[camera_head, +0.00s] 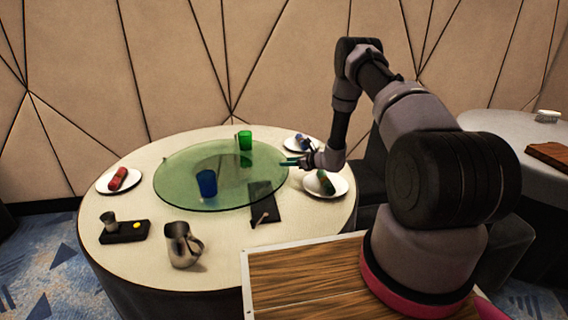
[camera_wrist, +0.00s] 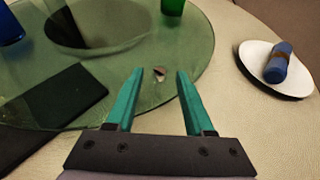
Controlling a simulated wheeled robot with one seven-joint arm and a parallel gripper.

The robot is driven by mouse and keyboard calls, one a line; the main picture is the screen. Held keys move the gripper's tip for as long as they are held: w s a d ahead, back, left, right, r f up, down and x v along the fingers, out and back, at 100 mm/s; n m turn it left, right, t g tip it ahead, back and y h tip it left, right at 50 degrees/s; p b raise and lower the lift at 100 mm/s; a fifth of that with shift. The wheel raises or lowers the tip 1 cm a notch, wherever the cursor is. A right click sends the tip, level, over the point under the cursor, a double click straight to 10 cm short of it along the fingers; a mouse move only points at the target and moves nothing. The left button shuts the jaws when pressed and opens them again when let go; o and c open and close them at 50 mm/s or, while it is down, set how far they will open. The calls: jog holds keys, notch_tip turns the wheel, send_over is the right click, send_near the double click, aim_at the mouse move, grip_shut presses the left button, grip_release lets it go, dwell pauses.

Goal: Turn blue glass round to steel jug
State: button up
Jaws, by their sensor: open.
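A blue glass (camera_head: 207,183) stands on the near part of a round green glass turntable (camera_head: 172,178), left of its middle. Part of the blue glass also shows at the top left of the wrist view (camera_wrist: 10,26). A steel jug (camera_head: 182,244) with a handle stands on the tablecloth in front of the turntable, outside its rim. My gripper (camera_head: 291,162) is at the turntable's right edge, well away from the blue glass. In the wrist view its two teal fingers (camera_wrist: 158,78) are apart with nothing held between them, over the rim.
A green glass (camera_head: 244,140) stands at the turntable's back. Plates with rolled napkins sit at left (camera_head: 119,180), back right (camera_head: 301,144) and right (camera_head: 325,184). A dark tray (camera_head: 124,232) holds a small cup. A dark mat (camera_head: 264,203) lies at the front right.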

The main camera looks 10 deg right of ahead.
jog(key=v, duration=0.7)
jog(key=shift+s+d+r, duration=0.1)
jog(key=shift+s, duration=0.05)
jog(key=s+a+r+n+g+y, duration=0.1)
jog(key=a+r+n+g, duration=0.15)
jog(key=r, duration=0.75)
jog(key=s+a+r+n+g+y, duration=0.15)
jog(key=a+r+n, duration=0.25)
jog(key=r, duration=0.5)
jog(key=s+a+r+n+g, duration=0.1)
jog(key=s+a+r+n, duration=0.15)
jog(key=s+r, duration=0.35)
jog(key=s+a+r+n+g, duration=0.1)
jog(key=s+r+n, duration=0.3)
jog(key=r, duration=0.4)
jog(key=s+d+r+n+t+h, duration=0.1)
jog(key=s+d+r+n+h, duration=0.1)
jog(key=s, duration=0.7)
jog(key=s+d+r+n+h, duration=0.3)
jog(key=s+r+n+h, duration=0.1)
jog(key=s+r, duration=0.3)
jog(key=s+d+r+n+t+h, duration=0.1)
jog(key=s+d+r+n+h, duration=0.2)
jog(key=s, duration=0.9)
notch_tip(320, 180, up, 3)
jog(key=shift+f+n+t, duration=0.25)
jog(key=shift+n+t, duration=0.05)
jog(key=shift+n, duration=0.8)
